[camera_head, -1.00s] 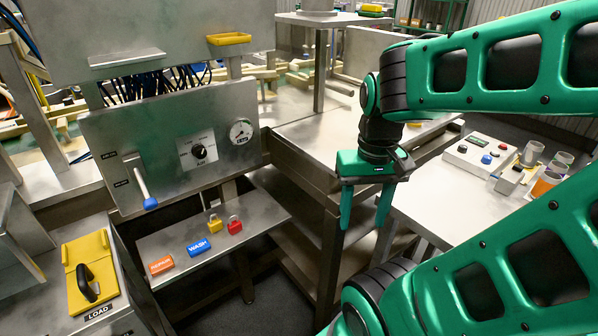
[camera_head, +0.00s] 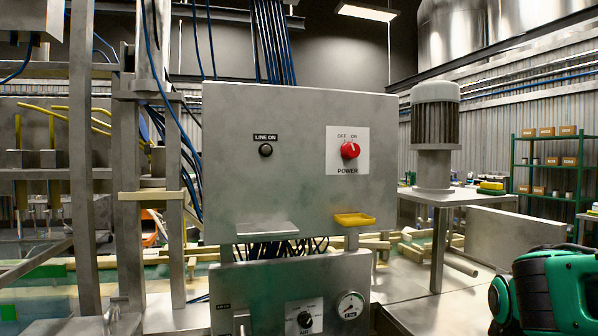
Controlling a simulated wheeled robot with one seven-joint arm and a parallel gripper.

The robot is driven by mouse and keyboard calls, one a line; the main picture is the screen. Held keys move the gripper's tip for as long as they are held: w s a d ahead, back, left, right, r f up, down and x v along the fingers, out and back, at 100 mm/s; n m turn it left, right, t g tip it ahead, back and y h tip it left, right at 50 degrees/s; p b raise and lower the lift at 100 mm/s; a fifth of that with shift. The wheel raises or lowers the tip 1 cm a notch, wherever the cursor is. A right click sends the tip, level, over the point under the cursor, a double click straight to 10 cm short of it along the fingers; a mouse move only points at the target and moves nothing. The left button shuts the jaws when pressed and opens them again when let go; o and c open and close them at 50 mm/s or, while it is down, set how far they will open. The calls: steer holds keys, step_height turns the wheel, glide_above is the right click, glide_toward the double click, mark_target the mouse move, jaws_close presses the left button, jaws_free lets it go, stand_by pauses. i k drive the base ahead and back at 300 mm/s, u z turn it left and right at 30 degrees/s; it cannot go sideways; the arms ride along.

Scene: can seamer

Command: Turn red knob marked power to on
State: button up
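The red knob (camera_head: 350,150) sits on a white plate marked POWER on the upper grey panel (camera_head: 235,200). OFF and ON are printed above it, OFF at left and ON at right. The knob is too small to tell surely which mark it points to. A small dark round light (camera_head: 265,150) under a LINE ON label is left of it and looks unlit. My gripper is out of view; only a green and black part of my arm shows at the lower right, apart from the panel.
A yellow tray (camera_head: 355,219) and a grey ledge (camera_head: 267,229) stick out at the panel's lower edge. Below is a second panel (camera_head: 270,290) with a black knob (camera_head: 304,319) and a gauge (camera_head: 350,305). A motor (camera_head: 435,135) stands at right. The space before the red knob looks clear.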

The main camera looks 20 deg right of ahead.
mark_target(349, 151)
steer(key=u, duration=0.35)
steer(key=k, duration=1.15)
steer(key=z, duration=0.4)
steer(key=i, duration=0.5)
steer(key=u, duration=0.05)
